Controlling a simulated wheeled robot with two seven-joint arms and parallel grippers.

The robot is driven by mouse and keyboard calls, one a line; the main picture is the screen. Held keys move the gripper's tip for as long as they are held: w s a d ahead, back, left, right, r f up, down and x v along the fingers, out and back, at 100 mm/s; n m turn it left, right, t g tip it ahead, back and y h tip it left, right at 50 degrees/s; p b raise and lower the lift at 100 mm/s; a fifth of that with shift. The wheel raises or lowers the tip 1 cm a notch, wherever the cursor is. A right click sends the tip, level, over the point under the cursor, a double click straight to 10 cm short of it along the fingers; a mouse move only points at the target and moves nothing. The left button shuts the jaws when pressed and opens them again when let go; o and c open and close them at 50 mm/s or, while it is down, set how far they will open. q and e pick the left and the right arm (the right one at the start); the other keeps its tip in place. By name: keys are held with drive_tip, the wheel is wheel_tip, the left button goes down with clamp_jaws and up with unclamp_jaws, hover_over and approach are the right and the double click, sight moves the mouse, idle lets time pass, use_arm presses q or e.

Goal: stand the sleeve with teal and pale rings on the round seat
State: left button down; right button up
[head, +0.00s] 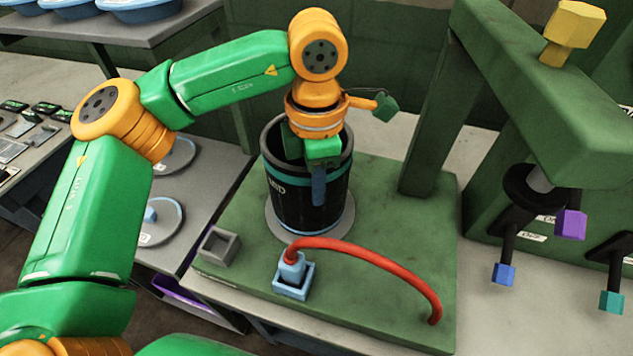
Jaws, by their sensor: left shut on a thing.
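The sleeve (285,198) is a black open-topped cylinder with a teal ring round its upper part and a pale blue ring near its bottom edge. It is upright over the round seat (278,228), a flat grey disc on the green base, whose rim shows round its foot. I cannot tell whether its bottom touches the disc. My left gripper (319,172) comes down from above and is shut on the near wall of the sleeve. One blue finger shows outside the wall; the other is hidden. My right gripper is not in view.
The green base (400,240) carries a red hose (375,262) arching from a blue socket (293,276), and a grey square cup (219,246). A green press frame (540,90) stands at right. Lidded discs (158,222) lie on the grey table at left.

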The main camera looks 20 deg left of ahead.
use_arm(q)
drive_tip(key=c, duration=1.4)
unclamp_jaws()
drive_tip(key=shift+f, duration=0.15)
drive_tip(key=o, duration=0.4)
wheel_tip(320, 180, up, 12)
drive_tip(key=shift+s+r+p, duration=0.1)
drive_tip(key=shift+r+p, duration=0.15)
drive_tip(key=shift+p, duration=0.8)
drive_tip(key=shift+f, duration=0.1)
